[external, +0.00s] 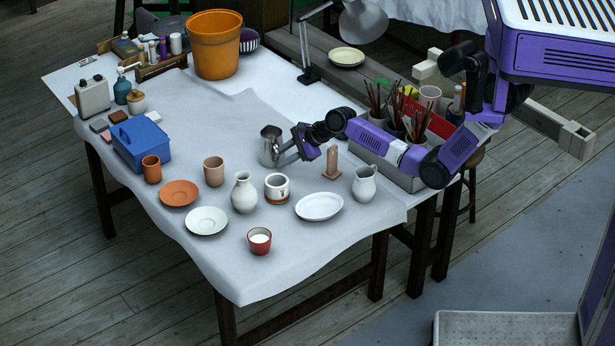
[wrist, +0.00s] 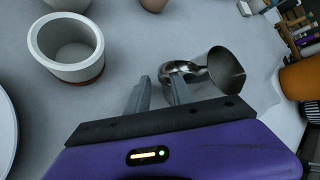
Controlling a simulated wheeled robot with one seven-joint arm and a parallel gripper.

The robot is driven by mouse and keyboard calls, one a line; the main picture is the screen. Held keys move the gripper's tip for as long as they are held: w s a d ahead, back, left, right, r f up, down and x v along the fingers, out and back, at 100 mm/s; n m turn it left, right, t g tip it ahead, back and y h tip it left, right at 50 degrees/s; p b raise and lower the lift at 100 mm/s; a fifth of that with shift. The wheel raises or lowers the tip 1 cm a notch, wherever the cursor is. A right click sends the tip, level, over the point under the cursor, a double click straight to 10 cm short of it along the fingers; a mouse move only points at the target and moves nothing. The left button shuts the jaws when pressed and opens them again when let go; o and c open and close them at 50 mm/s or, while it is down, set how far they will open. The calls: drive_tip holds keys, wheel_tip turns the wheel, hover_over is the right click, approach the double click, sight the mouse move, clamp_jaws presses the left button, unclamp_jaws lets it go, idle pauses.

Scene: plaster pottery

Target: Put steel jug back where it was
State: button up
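The steel jug (external: 268,147) stands on the cloth-covered table near its middle, a shiny metal vessel. In the wrist view the jug (wrist: 222,70) lies just beyond my fingers, its mouth towards the right and its curved handle towards my gripper. My gripper (external: 296,154) is right beside the jug on its handle side. In the wrist view the gripper (wrist: 158,90) shows two fingers apart with cloth visible between them. The right finger overlaps the handle; I cannot tell whether it touches or passes through it.
A white cup with a brown base (external: 277,187) and a white vase (external: 244,193) stand in front of the jug. A wooden stand (external: 331,163) is at the right, near my wrist. An orange bucket (external: 215,50) stands behind. Bare cloth lies left of the jug.

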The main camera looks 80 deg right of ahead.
drive_tip(key=shift+r, duration=0.2)
drive_tip(key=v, duration=1.2)
drive_tip(key=shift+p, duration=0.4)
